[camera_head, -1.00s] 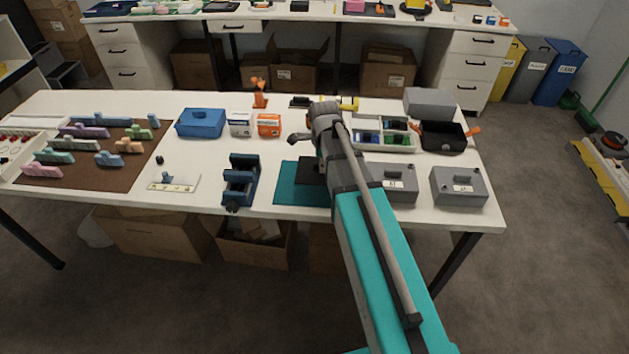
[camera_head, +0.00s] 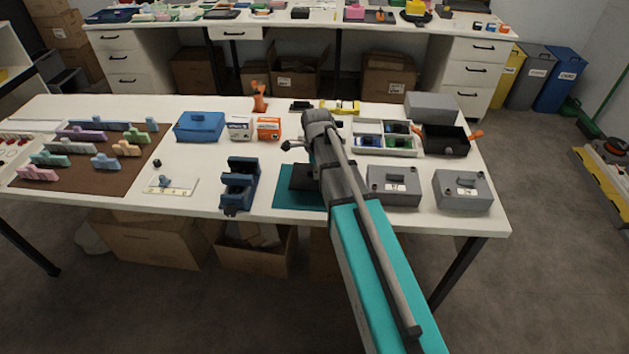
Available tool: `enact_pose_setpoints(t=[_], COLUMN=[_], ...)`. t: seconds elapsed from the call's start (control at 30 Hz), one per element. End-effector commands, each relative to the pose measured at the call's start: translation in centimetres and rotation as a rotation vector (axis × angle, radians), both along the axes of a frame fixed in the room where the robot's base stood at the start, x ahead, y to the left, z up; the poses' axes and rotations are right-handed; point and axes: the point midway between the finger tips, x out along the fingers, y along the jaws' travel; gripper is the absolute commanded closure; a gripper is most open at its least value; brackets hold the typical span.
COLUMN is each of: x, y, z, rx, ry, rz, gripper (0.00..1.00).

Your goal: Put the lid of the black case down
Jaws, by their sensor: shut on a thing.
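A black case (camera_head: 303,177) sits on a teal mat (camera_head: 290,201) near the front of the white table, partly hidden behind my arm. Its dark surfaces blend, so the lid's angle is hard to read. My gripper (camera_head: 291,145) shows only as a small dark part left of my wrist, above and behind the case. The rest of it is hidden by my arm. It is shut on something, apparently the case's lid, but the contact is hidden.
A blue vise-like fixture (camera_head: 239,186) stands left of the mat. Two grey boxes (camera_head: 393,186) (camera_head: 462,190) stand to the right. A divided tray (camera_head: 385,138) and an open black box (camera_head: 446,139) are behind them.

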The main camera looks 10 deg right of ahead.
Motion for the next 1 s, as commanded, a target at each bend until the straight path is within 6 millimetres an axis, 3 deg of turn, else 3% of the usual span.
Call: enact_pose_setpoints(t=[0.3,0.93,0.97,1.0], x=[0.0,0.0,0.0,0.0], y=[0.0,-0.1,-0.1,-0.1], z=[-2.8,-3.4,-3.3,-3.3], rx=[0.000,0.000,0.000,0.000], ry=[0.000,0.000,0.000,0.000], rz=[-0.001,-0.001,-0.001,-0.001], gripper=[1.00,1.00,0.76,0.68])
